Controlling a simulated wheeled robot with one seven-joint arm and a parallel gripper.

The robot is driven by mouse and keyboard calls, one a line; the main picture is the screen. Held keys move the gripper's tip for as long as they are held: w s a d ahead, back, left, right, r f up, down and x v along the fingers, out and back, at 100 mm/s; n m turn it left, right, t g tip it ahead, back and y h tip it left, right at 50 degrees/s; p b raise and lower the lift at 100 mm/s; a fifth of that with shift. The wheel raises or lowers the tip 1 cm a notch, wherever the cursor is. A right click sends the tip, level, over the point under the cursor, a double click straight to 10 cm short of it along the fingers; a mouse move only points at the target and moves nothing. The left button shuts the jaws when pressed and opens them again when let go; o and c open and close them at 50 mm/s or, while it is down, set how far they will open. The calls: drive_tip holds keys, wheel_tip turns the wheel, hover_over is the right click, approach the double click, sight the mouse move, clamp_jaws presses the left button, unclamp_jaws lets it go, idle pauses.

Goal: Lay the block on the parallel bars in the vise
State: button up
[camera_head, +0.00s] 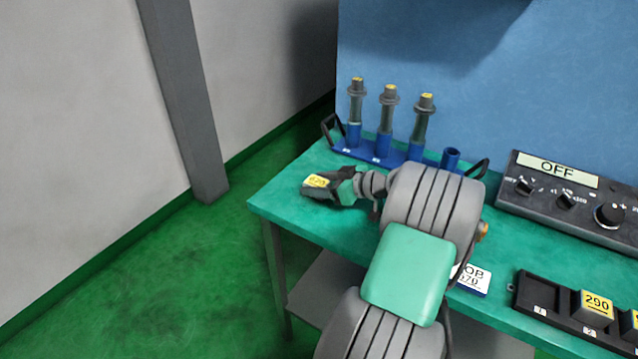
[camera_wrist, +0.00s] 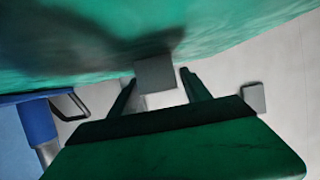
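The grey block (camera_head: 316,182) with a yellow number label shows in the head view over the left end of the green table. The number is too small to read surely. My gripper (camera_head: 332,189) points left in that view, with the block at its tip. In the wrist view the plain grey block (camera_wrist: 155,74) sits between the tips of the two dark fingers (camera_wrist: 158,82), which appear closed on its sides. The vise and the parallel bars are not in view.
A blue rack (camera_head: 370,155) with several tool holders stands at the table's back. A control box (camera_head: 570,200) reading OFF is at right. A job card (camera_head: 472,279) lies in front. A black tray (camera_head: 540,309) has slot 1 empty and a block labelled 290 (camera_head: 594,309) in slot 2.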

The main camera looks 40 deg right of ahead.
drive_tip(key=shift+o, duration=0.3)
drive_tip(key=shift+r, duration=0.2)
drive_tip(key=p+v, duration=0.1)
drive_tip(key=v, duration=0.4)
drive_tip(key=p+v, duration=0.1)
drive_tip(key=v, duration=0.5)
drive_tip(key=shift+s+d+r, duration=0.1)
drive_tip(key=shift+s+r, duration=0.1)
drive_tip(key=shift+r, duration=0.15)
drive_tip(key=shift+s+f, duration=0.15)
drive_tip(key=shift+s, duration=0.1)
